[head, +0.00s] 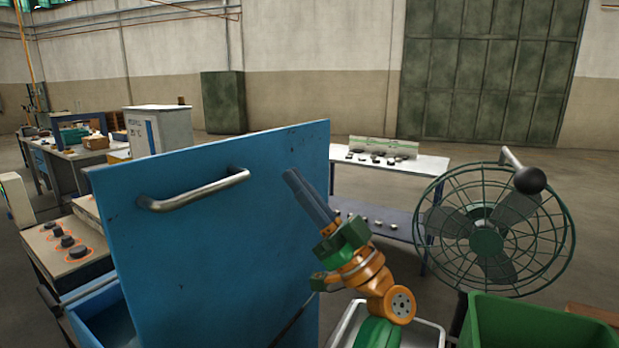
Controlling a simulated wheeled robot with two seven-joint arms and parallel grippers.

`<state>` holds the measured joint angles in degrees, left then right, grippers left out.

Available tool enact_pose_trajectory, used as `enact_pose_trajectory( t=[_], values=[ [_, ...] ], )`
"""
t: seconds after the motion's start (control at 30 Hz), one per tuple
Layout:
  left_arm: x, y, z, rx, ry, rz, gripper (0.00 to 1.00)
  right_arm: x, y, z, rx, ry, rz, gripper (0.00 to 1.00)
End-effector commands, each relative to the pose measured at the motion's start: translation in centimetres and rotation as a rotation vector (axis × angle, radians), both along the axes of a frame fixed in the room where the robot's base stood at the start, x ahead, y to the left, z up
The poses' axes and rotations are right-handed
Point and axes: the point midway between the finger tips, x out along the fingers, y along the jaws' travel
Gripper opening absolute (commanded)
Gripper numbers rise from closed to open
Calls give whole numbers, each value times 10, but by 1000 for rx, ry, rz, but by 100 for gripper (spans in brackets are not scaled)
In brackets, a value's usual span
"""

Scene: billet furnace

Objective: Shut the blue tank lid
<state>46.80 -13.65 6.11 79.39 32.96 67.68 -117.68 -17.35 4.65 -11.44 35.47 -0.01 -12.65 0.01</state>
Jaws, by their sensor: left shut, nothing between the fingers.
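The blue tank lid (215,250) stands up steeply, open, filling the left middle of the head view. A grey metal bar handle (195,190) is fixed on its near face. Part of the blue tank (105,312) shows at the lower left, with its open inside visible; the lid hides the rest. My left gripper (291,177) is in front of the lid's right part, to the right of the handle. Its fingers are together, empty, and point up and to the left. I cannot tell if they touch the lid. My right gripper is not in view.
A green caged fan (490,235) stands at the right. A green bin (530,322) is at the lower right, with a pale tray (425,332) beside it. A panel with dark knobs (65,245) is at the left. A white table (425,165) stands behind the lid.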

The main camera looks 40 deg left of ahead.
Motion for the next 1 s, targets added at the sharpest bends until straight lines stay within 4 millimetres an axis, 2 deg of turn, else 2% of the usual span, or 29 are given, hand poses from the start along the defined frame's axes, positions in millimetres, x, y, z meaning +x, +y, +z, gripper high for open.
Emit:
enact_pose_trajectory(
  t=[0.03, 0.27, 0.4, 0.53, 1.0],
  values=[
    [-2, 8, 15, 2, -2, 2, 0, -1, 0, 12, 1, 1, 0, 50],
    [-5, 42, 50, 3, -1, 1, 0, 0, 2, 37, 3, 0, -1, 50],
    [-7, 65, 45, 4, 3, 1, 0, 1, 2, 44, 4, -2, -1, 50],
    [-9, 77, 42, 3, 2, -1, 0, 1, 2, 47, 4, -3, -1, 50],
    [-8, 81, 41, 1, 1, -2, 0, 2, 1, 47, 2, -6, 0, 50]
  ],
)
